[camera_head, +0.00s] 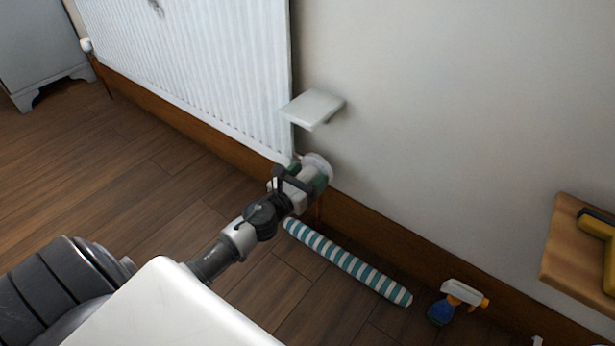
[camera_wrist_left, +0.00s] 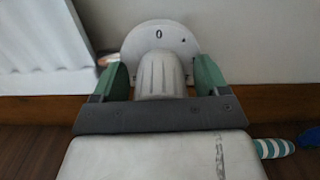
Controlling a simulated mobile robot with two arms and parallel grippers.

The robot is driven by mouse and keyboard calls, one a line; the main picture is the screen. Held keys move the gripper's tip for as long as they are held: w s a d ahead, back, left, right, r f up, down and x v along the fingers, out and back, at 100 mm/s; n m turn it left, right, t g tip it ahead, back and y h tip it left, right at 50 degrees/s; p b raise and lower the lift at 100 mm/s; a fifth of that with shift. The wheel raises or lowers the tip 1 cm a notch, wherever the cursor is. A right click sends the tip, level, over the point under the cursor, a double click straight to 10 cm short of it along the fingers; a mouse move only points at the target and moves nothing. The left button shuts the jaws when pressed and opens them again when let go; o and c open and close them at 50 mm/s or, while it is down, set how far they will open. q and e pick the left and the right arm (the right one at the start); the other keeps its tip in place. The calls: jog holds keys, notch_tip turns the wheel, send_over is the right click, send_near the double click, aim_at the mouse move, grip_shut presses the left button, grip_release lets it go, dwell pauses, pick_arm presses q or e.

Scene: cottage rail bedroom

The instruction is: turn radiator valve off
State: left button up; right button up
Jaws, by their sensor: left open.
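The radiator valve is a ribbed, pale knob (camera_wrist_left: 160,75) in front of a round white dial (camera_wrist_left: 160,38) marked with a 0 and a small symbol. It also shows in the head view (camera_head: 317,165) at the radiator's lower right corner, partly hidden by my gripper. My left gripper (camera_wrist_left: 160,78) is open, with one green-padded finger on each side of the knob. I cannot tell whether the fingers touch it. The left gripper in the head view (camera_head: 312,180) reaches the valve from the lower left. My right gripper is not in view.
A white radiator (camera_head: 200,70) is on the wall. A small white shelf (camera_head: 312,108) juts out above the valve. A striped roll (camera_head: 345,262) and a spray bottle (camera_head: 457,301) are on the floor. A wooden shelf (camera_head: 565,240) is at the right.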

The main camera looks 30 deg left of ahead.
pick_arm(q)
jog(key=c, duration=0.9)
